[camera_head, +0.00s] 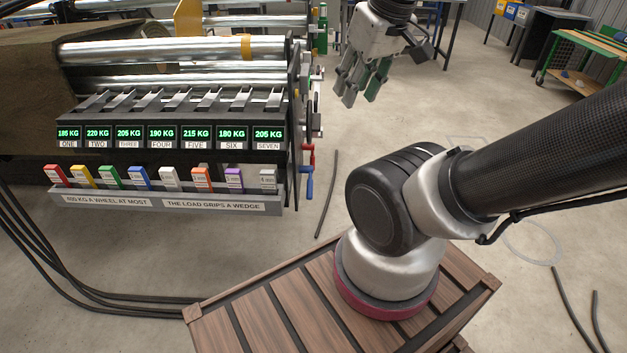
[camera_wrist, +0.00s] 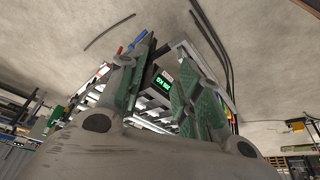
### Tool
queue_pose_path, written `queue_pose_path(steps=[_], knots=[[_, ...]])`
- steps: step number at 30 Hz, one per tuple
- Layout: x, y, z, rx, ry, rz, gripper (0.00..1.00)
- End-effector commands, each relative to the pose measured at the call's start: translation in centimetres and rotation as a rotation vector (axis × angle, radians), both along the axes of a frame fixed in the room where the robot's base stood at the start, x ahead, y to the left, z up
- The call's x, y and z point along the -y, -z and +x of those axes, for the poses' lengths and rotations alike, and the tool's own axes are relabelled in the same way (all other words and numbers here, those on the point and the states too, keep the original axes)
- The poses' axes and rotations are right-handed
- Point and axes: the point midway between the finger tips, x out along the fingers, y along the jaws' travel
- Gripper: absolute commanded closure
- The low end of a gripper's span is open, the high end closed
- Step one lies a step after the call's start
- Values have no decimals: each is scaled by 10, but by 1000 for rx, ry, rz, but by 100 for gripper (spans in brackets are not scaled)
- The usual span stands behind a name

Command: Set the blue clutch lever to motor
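The blue clutch lever (camera_head: 309,184) hangs at the right end of the machine, its handle pointing down. A red lever (camera_head: 308,152) sits just above it. No "motor" label is legible near them. My gripper (camera_head: 361,86) is above and to the right of the levers, clear of the machine, with its green-padded fingers apart and nothing between them. In the wrist view, my gripper (camera_wrist: 165,82) also shows spread fingers. A small blue lever (camera_wrist: 138,40) and a red one (camera_wrist: 119,51) show beyond the left finger, and neither is touched.
The machine's front has several weight displays (camera_head: 161,137) and a tray (camera_head: 165,203) of coloured wedges. Metal rollers (camera_head: 180,47) lie behind. Floor right of the levers is mostly clear, with a dark cable (camera_head: 327,195). A green cart (camera_head: 583,62) stands far right.

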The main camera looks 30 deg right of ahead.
Motion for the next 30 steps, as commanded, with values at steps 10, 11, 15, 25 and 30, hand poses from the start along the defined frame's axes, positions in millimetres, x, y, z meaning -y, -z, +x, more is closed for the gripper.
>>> queue_pose_path(steps=[10,11,15,25,30], knots=[[10,38,7,-188,47,4,100],[11,45,8,-223,53,6,100],[20,80,14,-369,79,8,100],[45,175,50,-525,333,31,100],[58,237,68,-533,574,54,100]])
